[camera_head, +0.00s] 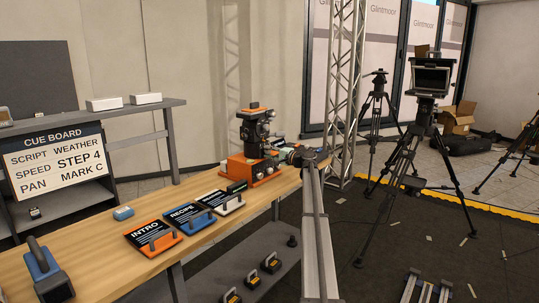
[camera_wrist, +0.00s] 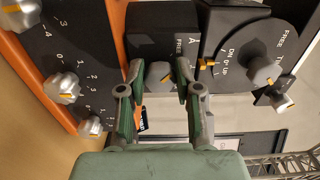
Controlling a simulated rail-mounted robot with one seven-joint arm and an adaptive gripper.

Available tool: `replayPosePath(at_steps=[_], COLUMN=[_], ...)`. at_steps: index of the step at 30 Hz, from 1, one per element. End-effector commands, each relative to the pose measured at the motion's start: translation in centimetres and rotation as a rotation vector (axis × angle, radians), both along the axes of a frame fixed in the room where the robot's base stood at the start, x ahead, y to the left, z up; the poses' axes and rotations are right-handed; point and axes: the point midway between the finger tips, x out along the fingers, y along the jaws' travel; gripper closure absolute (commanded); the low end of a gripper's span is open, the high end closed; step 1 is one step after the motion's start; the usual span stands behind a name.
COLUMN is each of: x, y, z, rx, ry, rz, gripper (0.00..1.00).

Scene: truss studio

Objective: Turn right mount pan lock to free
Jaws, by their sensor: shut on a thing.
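The camera mount unit (camera_head: 252,168) is orange and black and stands at the far end of the wooden bench. In the wrist view, a small black panel (camera_wrist: 160,28) carries the letters "A" and "FREE". A silver knob (camera_wrist: 158,77) with an orange mark sits below that lettering, the likely pan lock; its name is not readable. My gripper (camera_wrist: 159,72), with green-grey fingers, is shut on this knob, one finger on each side. In the head view my gripper (camera_head: 297,156) is at the unit's right side, and the knob is hidden there.
A round dial (camera_wrist: 240,55) marked "DN 0 UP" with a silver lever is close right of my fingers. Numbered silver knobs (camera_wrist: 62,87) are on the left panel. Cue cards (camera_head: 153,233) lie along the bench (camera_head: 190,200). A cue board (camera_head: 55,157) stands left.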

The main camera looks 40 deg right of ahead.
Motion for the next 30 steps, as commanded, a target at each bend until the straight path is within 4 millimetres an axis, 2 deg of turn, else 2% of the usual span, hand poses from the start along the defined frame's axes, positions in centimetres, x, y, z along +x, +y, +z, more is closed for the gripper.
replayPosePath(at_steps=[3, 4, 6, 20, 30], x=[0.1, 0.1, 0.1, -0.5, -4.4], y=[0.0, 0.0, 0.0, -0.1, -1.0], z=[0.2, 0.2, 0.2, 0.0, 0.1], rx=[0.001, 0.001, 0.001, 0.001, 0.001], ry=[-0.002, -0.002, -0.002, 0.000, -0.001], rz=[0.000, 0.000, 0.000, 0.000, -0.001], gripper=[1.00, 0.63, 0.41, 0.41, 0.41])
